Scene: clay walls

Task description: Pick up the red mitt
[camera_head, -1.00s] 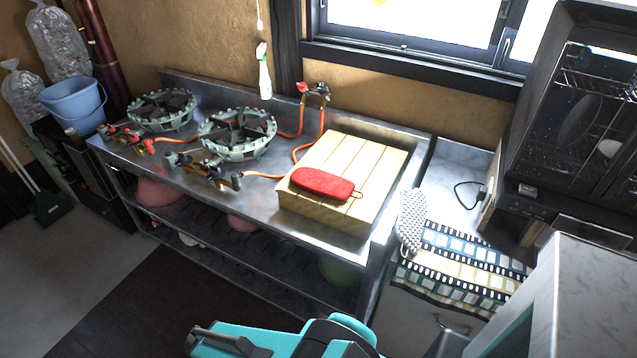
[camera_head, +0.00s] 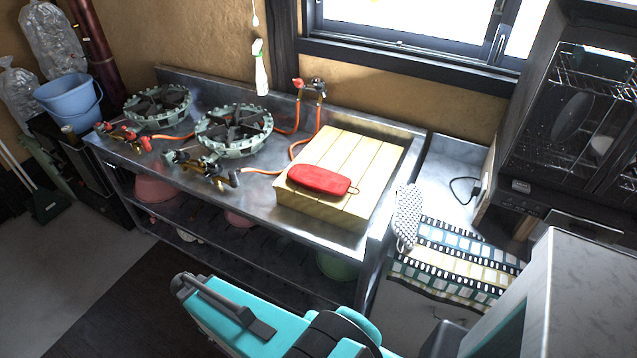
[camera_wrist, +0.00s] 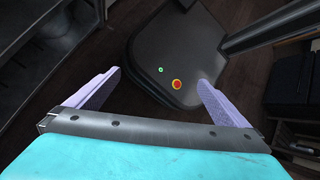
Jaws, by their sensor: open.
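The red mitt (camera_head: 319,180) lies flat on a pale wooden slatted box (camera_head: 345,207) on the steel counter, with a small loop at its right end. In the head view my teal arm is at the bottom, in front of the counter and below the mitt; the fingers do not show there. In the wrist view my gripper (camera_wrist: 156,92) is open, with two pale lilac fingers spread apart and nothing between them. The mitt is not in the wrist view, which shows the dark floor and a dark base plate.
Two gas burners (camera_head: 234,132) with orange hoses stand on the steel counter (camera_head: 255,190) left of the box. A grey patterned mitt (camera_head: 407,216) and a striped cloth (camera_head: 458,262) lie to the right. A dark dish cabinet (camera_head: 572,110) stands at the right.

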